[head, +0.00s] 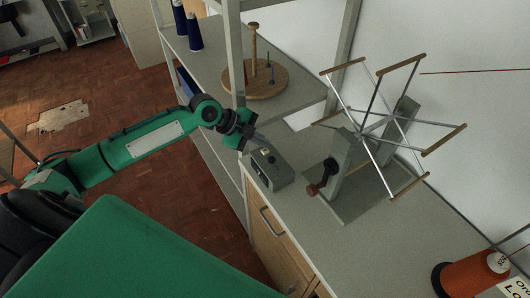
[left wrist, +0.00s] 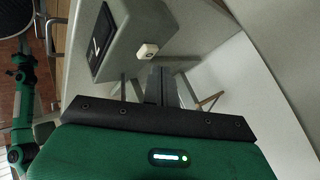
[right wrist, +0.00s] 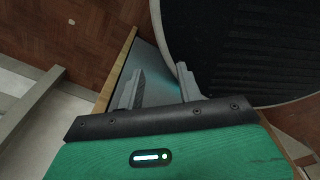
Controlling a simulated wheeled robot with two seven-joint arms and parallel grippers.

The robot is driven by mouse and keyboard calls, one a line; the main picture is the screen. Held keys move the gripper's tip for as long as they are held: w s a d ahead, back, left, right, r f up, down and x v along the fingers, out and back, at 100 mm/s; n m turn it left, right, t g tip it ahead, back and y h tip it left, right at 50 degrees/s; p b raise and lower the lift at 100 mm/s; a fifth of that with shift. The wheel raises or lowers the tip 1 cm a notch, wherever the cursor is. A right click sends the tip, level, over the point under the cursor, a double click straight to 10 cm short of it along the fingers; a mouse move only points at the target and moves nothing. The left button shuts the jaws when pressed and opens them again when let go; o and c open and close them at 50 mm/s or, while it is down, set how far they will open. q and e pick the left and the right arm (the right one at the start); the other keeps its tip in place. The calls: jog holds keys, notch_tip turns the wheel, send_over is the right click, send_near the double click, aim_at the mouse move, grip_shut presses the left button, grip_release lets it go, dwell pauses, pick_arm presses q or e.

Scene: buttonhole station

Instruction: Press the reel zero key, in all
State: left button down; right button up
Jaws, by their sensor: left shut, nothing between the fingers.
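A grey sloped counter box (head: 268,172) sits on the bench beside the winding reel (head: 370,130). In the left wrist view the box (left wrist: 150,22) shows a dark display window (left wrist: 102,38) and a small pale key (left wrist: 147,50). My left gripper (head: 258,143) is shut and empty, just above the box's far end in the head view. In the left wrist view its fingertips (left wrist: 160,72) appear just below the key; I cannot tell if they touch. My right gripper (right wrist: 157,80) is open and empty, away from the box, and out of the head view.
The reel's crank with a dark red knob (head: 312,190) stands right of the box. A wooden disc with pegs (head: 253,82) is on the shelf behind, next to a grey upright post (head: 235,50). An orange spool (head: 470,274) stands at bottom right. The bench front between is clear.

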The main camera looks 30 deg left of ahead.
jog(key=shift+a, duration=0.45)
dwell(0.3)
jog(key=shift+d, duration=0.4)
dwell(0.4)
pick_arm(q)
jog(key=shift+f, duration=0.1)
jog(key=shift+f, duration=0.3)
pick_arm(e)
jog(key=shift+a+f, duration=0.2)
jog(key=shift+a, duration=0.1)
